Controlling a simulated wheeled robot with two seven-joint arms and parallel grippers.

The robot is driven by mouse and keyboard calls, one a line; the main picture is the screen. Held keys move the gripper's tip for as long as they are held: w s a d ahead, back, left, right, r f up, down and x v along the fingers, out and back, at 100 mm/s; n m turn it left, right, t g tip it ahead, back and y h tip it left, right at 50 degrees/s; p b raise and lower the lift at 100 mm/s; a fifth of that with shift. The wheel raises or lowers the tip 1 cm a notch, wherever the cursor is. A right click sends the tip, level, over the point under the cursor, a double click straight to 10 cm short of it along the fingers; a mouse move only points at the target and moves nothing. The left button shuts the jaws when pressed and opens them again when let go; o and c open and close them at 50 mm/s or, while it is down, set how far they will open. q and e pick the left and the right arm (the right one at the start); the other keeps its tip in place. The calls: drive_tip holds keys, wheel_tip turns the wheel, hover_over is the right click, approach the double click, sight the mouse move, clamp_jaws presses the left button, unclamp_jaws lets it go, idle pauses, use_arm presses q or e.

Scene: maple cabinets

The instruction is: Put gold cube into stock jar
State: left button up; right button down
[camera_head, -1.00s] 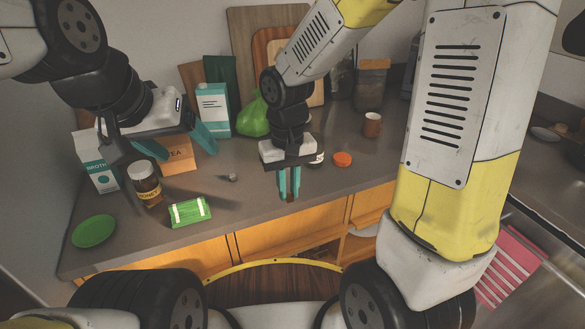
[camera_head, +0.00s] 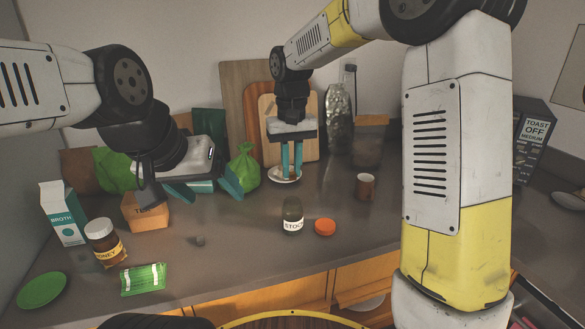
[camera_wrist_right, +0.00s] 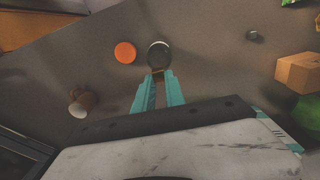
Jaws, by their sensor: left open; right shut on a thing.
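The stock jar (camera_head: 292,217) stands upright and open on the counter; its dark round mouth also shows in the right wrist view (camera_wrist_right: 159,54). My right gripper (camera_head: 291,176) is raised above the counter, over and apart from the jar in the head view. It is shut on a small brownish-gold thing, seemingly the gold cube (camera_wrist_right: 158,76), between its fingertips; the fingers largely hide it. In the right wrist view the fingertips point toward the jar's mouth.
An orange lid (camera_head: 325,227) lies right of the jar. A brown mug (camera_head: 365,187) and white saucer (camera_head: 284,174) stand behind. Honey jar (camera_head: 106,244), broth carton (camera_head: 63,214), tea box (camera_head: 146,213) and green packet (camera_head: 143,279) are left. The counter left of the jar is mostly clear.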

drive_tip(key=shift+f, duration=0.1)
drive_tip(key=shift+f, duration=2.9)
drive_tip(key=c, duration=1.3)
unclamp_jaws()
wheel_tip(320, 180, up, 8)
drive_tip(key=shift+f, duration=0.25)
drive_tip(key=s+d+r+m+t+y, duration=0.1)
drive_tip(key=s+d+r+t, duration=0.1)
drive_tip(key=s+d+r, duration=0.5)
drive_tip(key=s+d+t, duration=0.1)
drive_tip(key=s+d, duration=0.1)
drive_tip(key=s, duration=0.2)
drive_tip(key=s+d+f+m+t, duration=0.1)
drive_tip(key=s+d, duration=0.2)
drive_tip(key=s, duration=0.2)
drive_tip(key=s+d+f+t+y, duration=0.1)
drive_tip(key=s+d+t, duration=0.1)
drive_tip(key=s, duration=0.2)
drive_tip(key=shift+s+d+f, duration=0.1)
drive_tip(key=shift+s+d, duration=0.1)
